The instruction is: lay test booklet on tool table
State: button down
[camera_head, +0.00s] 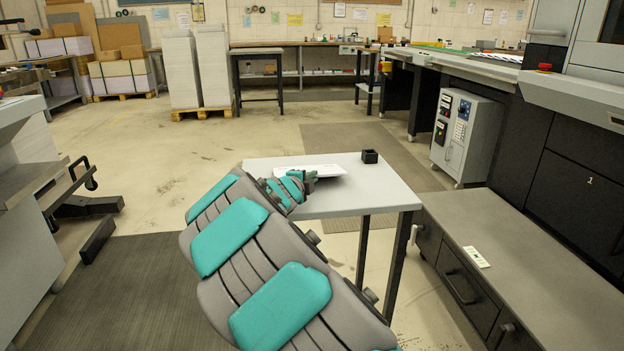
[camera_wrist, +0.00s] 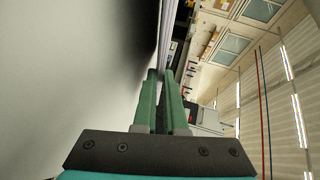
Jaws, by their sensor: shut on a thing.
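The white test booklet (camera_head: 324,171) is at the small grey tool table (camera_head: 375,198), flat and level over its top. My gripper (camera_head: 308,178) is at its left end, low over the table. In the wrist view my green fingers (camera_wrist: 161,76) are close together, shut on the booklet, which shows edge-on as a thin pale strip (camera_wrist: 167,35). The tabletop (camera_wrist: 55,80) fills the left of that view, with a dark shadow beside the booklet. I cannot tell whether the booklet touches the table. My arm hides the table's left front part.
A small black open box (camera_head: 370,156) stands on the table, right of the booklet. A grey cabinet bench (camera_head: 540,235) with a small card (camera_head: 477,257) is at the right. A machine stands at the left edge. Floor behind the table is clear.

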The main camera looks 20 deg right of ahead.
jog(key=c, duration=0.9)
grip_release()
jog(key=shift+a, duration=0.1)
jog(key=v, duration=0.6)
jog(key=shift+s+a+r, duration=0.15)
jog(key=shift+s+a, duration=0.05)
jog(key=shift+a, duration=0.05)
jog(key=shift+s+a, duration=0.3)
jog(key=shift+s, duration=0.1)
